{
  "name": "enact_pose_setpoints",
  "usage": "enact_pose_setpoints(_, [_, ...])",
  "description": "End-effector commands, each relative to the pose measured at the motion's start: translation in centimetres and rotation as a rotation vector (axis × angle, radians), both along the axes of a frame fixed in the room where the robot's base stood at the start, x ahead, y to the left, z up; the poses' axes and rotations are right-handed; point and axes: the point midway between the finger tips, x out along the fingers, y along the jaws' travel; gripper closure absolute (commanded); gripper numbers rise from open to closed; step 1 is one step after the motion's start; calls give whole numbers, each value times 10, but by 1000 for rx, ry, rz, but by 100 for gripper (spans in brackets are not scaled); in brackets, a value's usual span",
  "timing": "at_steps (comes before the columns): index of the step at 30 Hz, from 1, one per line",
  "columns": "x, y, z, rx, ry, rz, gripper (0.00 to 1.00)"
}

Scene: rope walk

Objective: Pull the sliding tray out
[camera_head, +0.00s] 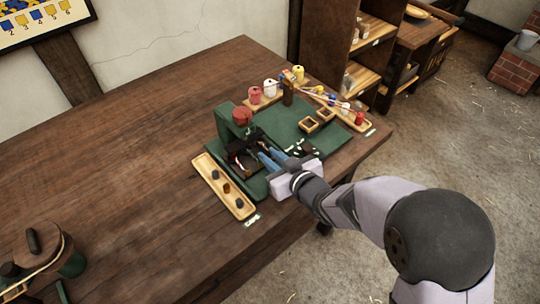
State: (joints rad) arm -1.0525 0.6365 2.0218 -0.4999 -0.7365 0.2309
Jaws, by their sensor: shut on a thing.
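A green machine (232,122) with a red round top stands on a green mat at the table's right part. The dark sliding tray (240,163) shows low at the machine's front, partly hidden by my gripper. My gripper (268,160), with blue fingers, reaches in from the right and is shut on the tray's near right side. The exact grip point is too small to see, and how far the tray is out cannot be told.
A wooden tray (208,169) with several small dark pieces lies left of the machine. The table's left middle is clear.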

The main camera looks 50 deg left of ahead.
Motion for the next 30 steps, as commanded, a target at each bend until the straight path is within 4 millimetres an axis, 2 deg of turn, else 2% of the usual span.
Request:
enact_pose_setpoints(13, [2,-81,-1,-3,-2,-3,100])
enact_pose_setpoints(17, [1,-89,0,-2,-1,-1,100])
enact_pose_setpoints(25, [0,-89,0,-1,-1,-1,100])
enact_pose_setpoints(26, [0,-89,0,-1,-1,-1,79])
enact_pose_setpoints(27, [0,-89,0,-1,-1,-1,69])
enact_pose_setpoints(28, [0,-89,0,-1,-1,-1,64])
enact_pose_setpoints(30, [0,-89,0,-1,-1,-1,64])
